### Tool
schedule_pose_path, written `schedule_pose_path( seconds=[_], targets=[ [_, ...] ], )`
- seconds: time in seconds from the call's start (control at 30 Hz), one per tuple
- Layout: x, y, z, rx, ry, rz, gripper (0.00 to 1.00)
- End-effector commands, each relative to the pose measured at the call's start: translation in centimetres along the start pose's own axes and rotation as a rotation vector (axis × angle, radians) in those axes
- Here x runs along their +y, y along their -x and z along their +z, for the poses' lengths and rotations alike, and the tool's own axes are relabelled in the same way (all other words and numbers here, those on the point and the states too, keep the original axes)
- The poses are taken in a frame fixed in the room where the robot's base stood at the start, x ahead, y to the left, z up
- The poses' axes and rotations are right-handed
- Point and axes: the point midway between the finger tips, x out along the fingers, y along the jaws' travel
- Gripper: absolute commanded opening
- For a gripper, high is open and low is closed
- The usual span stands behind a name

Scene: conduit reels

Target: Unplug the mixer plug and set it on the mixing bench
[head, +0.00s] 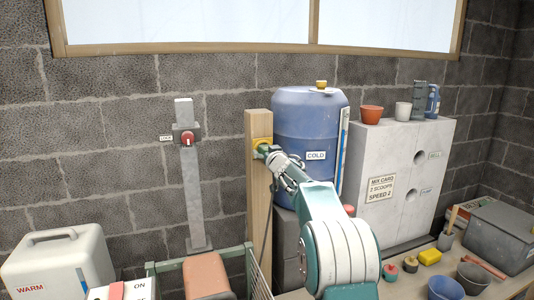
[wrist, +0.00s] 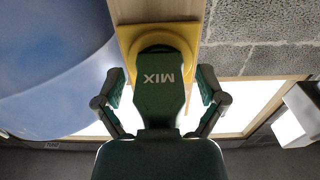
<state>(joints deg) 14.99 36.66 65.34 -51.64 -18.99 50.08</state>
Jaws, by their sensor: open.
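The mixer plug (wrist: 158,95) is dark green, marked MIX, and sits in a yellow socket (wrist: 190,38). In the head view the yellow socket (head: 262,142) is on a wooden post, with the plug (head: 261,151) partly hidden by my gripper (head: 280,163). In the wrist view my gripper (wrist: 160,90) is open, one finger on each side of the plug, with gaps visible. A bench top (head: 404,288), which appears to be the mixing bench, is at the lower right.
A blue COLD barrel (head: 308,125) stands close right of the post (head: 257,190). A dark cable (head: 266,240) hangs beside the post.

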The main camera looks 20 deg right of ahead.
Motion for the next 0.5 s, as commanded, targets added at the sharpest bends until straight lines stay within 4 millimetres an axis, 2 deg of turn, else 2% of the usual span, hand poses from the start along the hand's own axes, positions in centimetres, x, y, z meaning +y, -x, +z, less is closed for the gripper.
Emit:
schedule_pose_path(
  seconds=[0.27, 0.3, 0.47, 0.5],
  targets=[
    [0.0, 0.01, 0.0, 0.0, 0.0, 0.0, 0.9],
    [0.0, 0.01, 0.0, 0.0, 0.0, 0.0, 0.72],
    [0.0, 0.0, 0.01, 0.0, 0.0, 0.0, 0.01],
    [0.0, -0.01, 0.01, 0.0, 0.0, 0.0, 0.0]
  ],
)
